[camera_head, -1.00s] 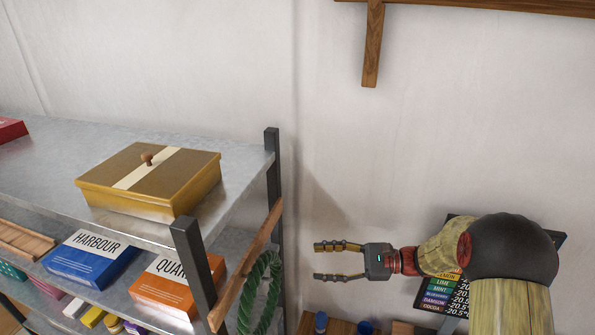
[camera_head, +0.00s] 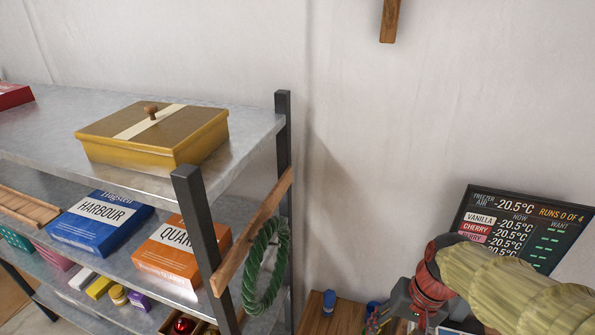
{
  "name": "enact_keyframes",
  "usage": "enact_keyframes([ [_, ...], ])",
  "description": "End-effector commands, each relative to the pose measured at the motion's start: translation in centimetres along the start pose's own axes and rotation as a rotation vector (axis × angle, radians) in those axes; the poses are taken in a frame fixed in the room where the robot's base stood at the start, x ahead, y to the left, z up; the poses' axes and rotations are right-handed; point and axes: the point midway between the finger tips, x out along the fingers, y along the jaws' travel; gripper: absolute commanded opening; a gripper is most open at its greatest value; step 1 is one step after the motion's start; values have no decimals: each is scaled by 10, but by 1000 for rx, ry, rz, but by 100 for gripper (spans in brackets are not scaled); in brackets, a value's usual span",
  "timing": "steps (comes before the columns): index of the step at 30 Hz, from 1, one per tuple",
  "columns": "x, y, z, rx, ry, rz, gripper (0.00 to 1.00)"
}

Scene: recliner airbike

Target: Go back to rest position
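My gripper (camera_head: 394,312) is low in the view, right of the shelf rack and above the wooden surface at the bottom edge. It points down and to the left, empty as far as I can see. Its fingers are unclear among small objects and the frame's lower edge, so I cannot tell whether it is open or shut. My arm reaches in from the lower right.
A metal rack (camera_head: 245,125) on the left holds a gold lidded box (camera_head: 150,137), a blue HARBOUR box (camera_head: 98,222) and an orange box (camera_head: 170,255). A green wreath (camera_head: 265,268) hangs on its end. A temperature board (camera_head: 545,225) stands behind my arm.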

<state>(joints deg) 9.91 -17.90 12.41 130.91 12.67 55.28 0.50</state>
Motion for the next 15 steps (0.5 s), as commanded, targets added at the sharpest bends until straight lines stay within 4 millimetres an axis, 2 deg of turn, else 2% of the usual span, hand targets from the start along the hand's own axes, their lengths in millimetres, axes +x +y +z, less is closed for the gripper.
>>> enact_keyframes([
  [3, -3, 13, 12, -123, 139, 72, 49],
  [8, -12, 22, 28, -244, 299, 132, 49],
  [15, -27, 10, 47, -328, 468, 112, 49],
])
